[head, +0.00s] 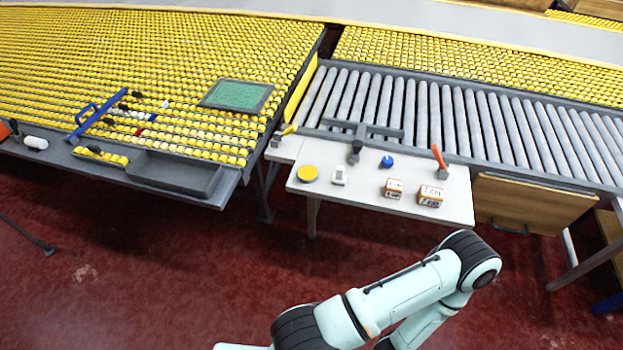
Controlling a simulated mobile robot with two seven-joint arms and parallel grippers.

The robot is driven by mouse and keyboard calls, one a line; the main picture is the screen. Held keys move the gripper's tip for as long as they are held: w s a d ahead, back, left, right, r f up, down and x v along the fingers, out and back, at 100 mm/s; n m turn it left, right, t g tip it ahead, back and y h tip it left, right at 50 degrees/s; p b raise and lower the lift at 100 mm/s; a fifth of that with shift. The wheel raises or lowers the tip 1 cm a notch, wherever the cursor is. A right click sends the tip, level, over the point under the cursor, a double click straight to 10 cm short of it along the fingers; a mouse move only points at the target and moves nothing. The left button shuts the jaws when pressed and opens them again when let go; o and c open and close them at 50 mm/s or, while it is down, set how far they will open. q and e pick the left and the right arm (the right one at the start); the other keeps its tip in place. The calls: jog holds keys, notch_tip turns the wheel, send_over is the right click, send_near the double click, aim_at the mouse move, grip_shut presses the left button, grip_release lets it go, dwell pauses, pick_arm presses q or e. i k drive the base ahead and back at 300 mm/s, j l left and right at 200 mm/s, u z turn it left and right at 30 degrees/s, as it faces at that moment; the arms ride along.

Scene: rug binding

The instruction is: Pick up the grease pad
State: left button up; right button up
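A small white table (350,202) stands in front of the roller conveyor. A round flat yellow pad (307,173) with a dark rim lies at its left end and may be the grease pad. A framed green pad (238,95) lies on the yellow roller bed further left; I cannot tell for certain which one is meant. Neither of my grippers shows. Only one of my arms is in view at the bottom right, bent in front of the table and touching nothing there.
The white table also bears a small white item (339,175), a blue knob-like item (387,162), two orange-and-white boxes (394,189) and an orange-handled tool (439,161). A grey tray (174,173) is at left. A wooden drawer front (530,205) is at right. The red floor in front is mostly clear.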

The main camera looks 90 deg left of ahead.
aim_at(337, 179)
jog(key=u, duration=2.95)
